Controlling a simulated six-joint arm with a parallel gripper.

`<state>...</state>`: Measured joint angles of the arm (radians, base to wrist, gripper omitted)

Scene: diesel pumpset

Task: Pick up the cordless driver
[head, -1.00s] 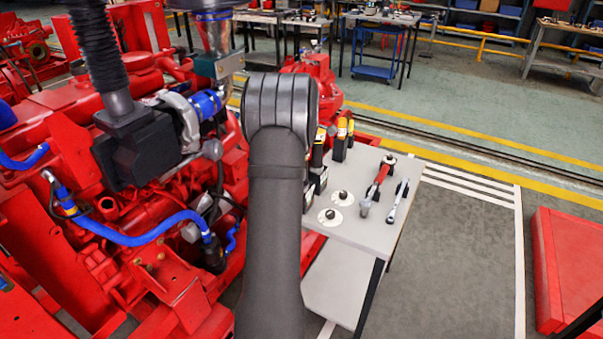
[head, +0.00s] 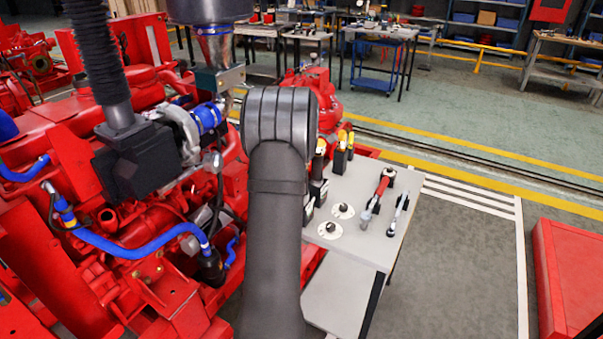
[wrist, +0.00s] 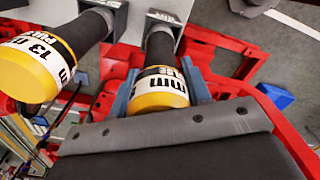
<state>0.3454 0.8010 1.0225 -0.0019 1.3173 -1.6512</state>
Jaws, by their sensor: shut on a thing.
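In the wrist view, a cordless driver (wrist: 161,93) shows a yellow end band, a white label ending in "mm" and a black handle running up to a dark grey base. My gripper (wrist: 158,80) has its blue-grey fingers on either side of this yellow band, shut on it. A second, similar driver (wrist: 40,68), labelled "13 mm", stands at the left, outside the fingers. In the head view, dark tools with yellow tops (head: 342,152) stand at the table's back left edge. My arm hides the gripper there, and I cannot tell whether the held driver touches its support.
The grey table (head: 365,246) also carries two white discs with black knobs (head: 330,230), a red-handled tool (head: 381,186) and a ratchet-like tool (head: 398,214). The large red engine (head: 130,225) fills the left. A red cabinet (head: 568,270) stands at the right, with open floor between.

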